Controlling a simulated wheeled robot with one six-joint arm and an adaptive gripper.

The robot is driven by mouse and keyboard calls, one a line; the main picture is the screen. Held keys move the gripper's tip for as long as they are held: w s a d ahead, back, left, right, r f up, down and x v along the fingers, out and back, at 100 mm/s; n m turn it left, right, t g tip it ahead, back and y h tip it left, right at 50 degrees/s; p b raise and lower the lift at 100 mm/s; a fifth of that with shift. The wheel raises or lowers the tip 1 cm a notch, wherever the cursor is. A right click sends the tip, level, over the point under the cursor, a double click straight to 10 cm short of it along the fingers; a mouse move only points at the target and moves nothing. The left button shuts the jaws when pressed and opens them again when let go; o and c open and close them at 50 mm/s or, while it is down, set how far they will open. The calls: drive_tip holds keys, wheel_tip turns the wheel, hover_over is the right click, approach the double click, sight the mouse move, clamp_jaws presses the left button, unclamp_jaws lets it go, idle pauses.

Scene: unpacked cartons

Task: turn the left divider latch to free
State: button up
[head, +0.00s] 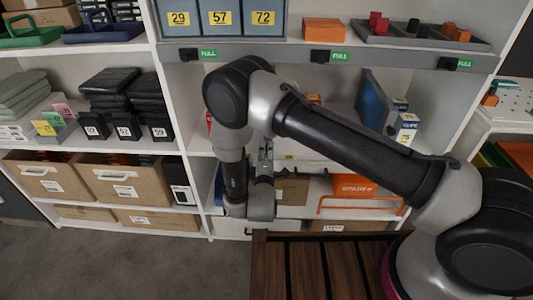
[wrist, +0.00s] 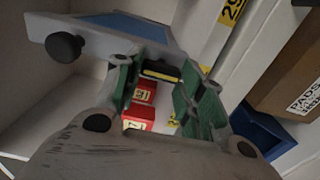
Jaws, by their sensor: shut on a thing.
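The left divider (wrist: 115,27), a grey frame with a blue panel and a round black knob, crosses the upper left of the wrist view. A small black piece with a yellow stripe, seemingly its latch (wrist: 161,70), sits at the divider's lower edge. My gripper (wrist: 160,76), with green-padded fingers, is shut on the latch, one finger on either side. In the head view my gripper (head: 263,160) reaches into the middle shelf bay; my arm hides the left divider and latch. Which way the latch is turned I cannot tell.
Red boxes (wrist: 140,117) stand just beyond my fingers. A blue bin (wrist: 262,137) and a carton (wrist: 292,72) are to the right in the wrist view. Another blue-faced divider (head: 372,101) stands right of my arm in the head view, under the grey shelf edge (head: 280,55).

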idle(0.4)
drive_tip(key=o, duration=1)
drive_tip(key=shift+s, duration=0.1)
drive_tip(key=s, duration=0.7)
drive_tip(key=shift+s+a, duration=0.1)
drive_tip(key=shift+s, duration=0.1)
